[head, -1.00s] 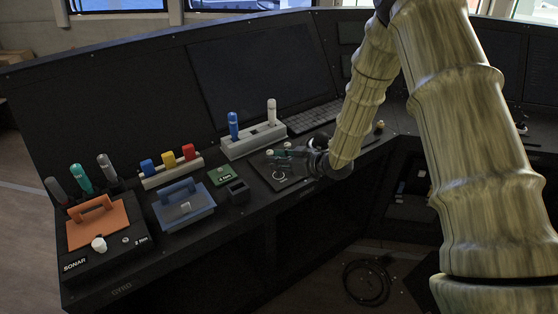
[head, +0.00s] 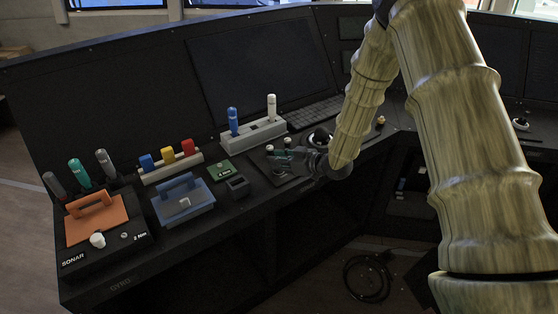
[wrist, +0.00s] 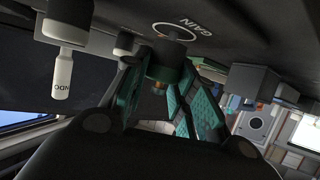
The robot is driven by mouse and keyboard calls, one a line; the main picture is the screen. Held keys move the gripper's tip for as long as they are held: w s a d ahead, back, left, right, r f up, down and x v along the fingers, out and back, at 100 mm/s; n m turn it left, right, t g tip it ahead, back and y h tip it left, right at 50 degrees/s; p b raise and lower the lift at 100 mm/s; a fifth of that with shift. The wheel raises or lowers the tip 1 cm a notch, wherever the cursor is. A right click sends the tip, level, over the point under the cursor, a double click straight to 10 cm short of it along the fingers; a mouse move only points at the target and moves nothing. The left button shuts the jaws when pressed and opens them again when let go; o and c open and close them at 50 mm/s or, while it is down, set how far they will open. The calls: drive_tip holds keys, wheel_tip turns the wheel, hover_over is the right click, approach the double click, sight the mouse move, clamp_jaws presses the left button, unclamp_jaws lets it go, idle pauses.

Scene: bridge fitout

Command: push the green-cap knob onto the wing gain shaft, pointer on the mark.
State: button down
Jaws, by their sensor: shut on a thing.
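In the wrist view my gripper (wrist: 162,88) has its teal fingers closed around a small dark knob with a green body (wrist: 166,62). A brownish part shows at its lower end, between the fingers. Just beyond the knob is a short shaft (wrist: 176,33) with a white ring around it, beside the word GAIN (wrist: 199,29) on the dark panel. The knob and shaft overlap in this view; I cannot tell whether they touch. The pointer and mark are not clear. In the head view my gripper (head: 284,155) is low over the dark panel, hiding the knob and shaft.
A grey holder (head: 254,137) with blue and white handles stands behind the gripper. A small green board (head: 222,171) and a dark box (head: 237,187) lie to the left, then a blue tray (head: 184,208) and an orange-topped SONAR unit (head: 97,222). A round dark dial (head: 318,138) sits behind the gripper.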

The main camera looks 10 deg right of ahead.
drive_tip(key=shift+f+b, duration=0.3)
drive_tip(key=shift+f, duration=0.3)
idle(0.4)
drive_tip(key=c, duration=1.1)
unclamp_jaws()
drive_tip(key=v, duration=1.2)
